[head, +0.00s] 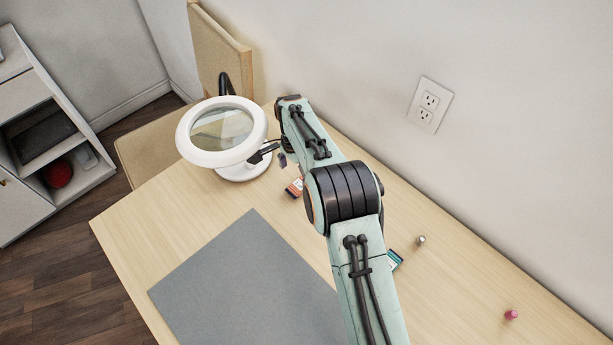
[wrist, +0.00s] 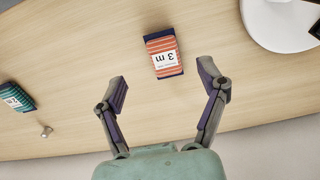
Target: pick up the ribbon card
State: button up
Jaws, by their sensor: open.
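Two ribbon cards lie on the table. An orange-red striped card (wrist: 163,55) with a dark blue edge and a white "3 m" label lies ahead of my gripper (wrist: 168,82) in the wrist view, between the lines of its fingers. My fingers are spread wide, with nothing between them, and the card looks apart from them. In the head view this card (head: 295,187) is partly hidden by my arm. A teal card (wrist: 16,97) lies at the far left of the wrist view; in the head view it (head: 394,261) shows beside my arm, partly covered.
A white magnifier lamp (head: 182,138) stands by the far end of the table, its base (wrist: 285,25) near the orange-red card. A grey mat (head: 235,285), a small metallic cylinder (head: 421,240) and a pink one (head: 511,314) are on the table (head: 465,285). A wall runs along the right.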

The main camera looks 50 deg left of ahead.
aim_at(294, 189)
jog(key=f, duration=0.6)
jog(key=shift+s+a+f, duration=0.1)
jog(key=shift+s+f, duration=0.1)
jog(key=shift+f, duration=0.05)
jog(key=c, duration=1)
